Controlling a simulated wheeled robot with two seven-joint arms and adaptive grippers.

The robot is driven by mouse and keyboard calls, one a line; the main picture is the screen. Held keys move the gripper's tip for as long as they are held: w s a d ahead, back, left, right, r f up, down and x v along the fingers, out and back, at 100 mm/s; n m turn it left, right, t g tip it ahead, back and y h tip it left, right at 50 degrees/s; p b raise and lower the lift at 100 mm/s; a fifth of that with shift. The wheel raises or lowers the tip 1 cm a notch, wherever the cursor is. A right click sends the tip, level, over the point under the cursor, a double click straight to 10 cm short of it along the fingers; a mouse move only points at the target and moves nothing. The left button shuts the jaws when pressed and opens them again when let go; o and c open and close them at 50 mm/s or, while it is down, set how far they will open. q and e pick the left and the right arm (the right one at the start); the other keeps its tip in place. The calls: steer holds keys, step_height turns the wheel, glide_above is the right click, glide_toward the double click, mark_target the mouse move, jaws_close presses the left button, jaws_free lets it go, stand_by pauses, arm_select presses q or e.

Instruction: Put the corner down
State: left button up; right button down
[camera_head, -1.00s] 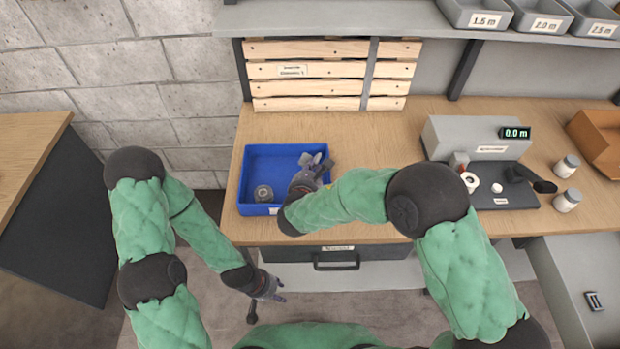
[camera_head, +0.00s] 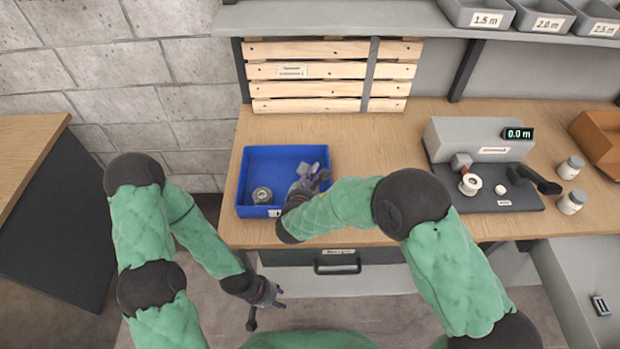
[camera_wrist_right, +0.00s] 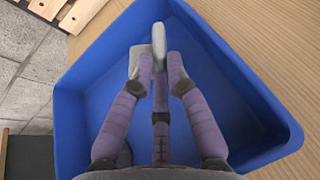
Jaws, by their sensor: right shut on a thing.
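The corner, a light grey angled piece (camera_wrist_right: 159,42), is between the fingertips of my right gripper (camera_wrist_right: 160,68) in the right wrist view. The gripper is shut on it, over the inside of the blue tray (camera_wrist_right: 253,88). In the head view my right gripper (camera_head: 306,184) is at the right side of the blue tray (camera_head: 243,170); the corner (camera_head: 321,173) shows small and partly hidden. Whether it touches the tray floor I cannot tell. My left gripper (camera_head: 272,294) is low, in front of the bench, with its fingers spread and nothing in it.
A round grey part (camera_head: 262,195) lies in the tray's front left. A grey device (camera_head: 480,140) with a "0.0 m" display stands right, with two jars (camera_head: 571,167) beside it. Wooden slats (camera_head: 310,72) stand behind. Bench between tray and device is clear.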

steer(key=shift+f+b, duration=0.3)
steer(key=shift+f, duration=0.05)
steer(key=shift+s, duration=0.1)
steer(key=c, duration=1.2)
jaws_free()
steer(key=shift+f, duration=0.1)
steer(key=shift+s, duration=0.1)
steer(key=shift+r+p, duration=0.45)
steer(key=shift+p, duration=0.2)
steer(key=p+v, duration=0.1)
steer(key=v, duration=0.3)
steer(key=p+v, duration=0.1)
steer(key=v, duration=0.3)
steer(key=p+v, duration=0.1)
steer(key=v, duration=0.3)
steer(key=shift+r, duration=0.3)
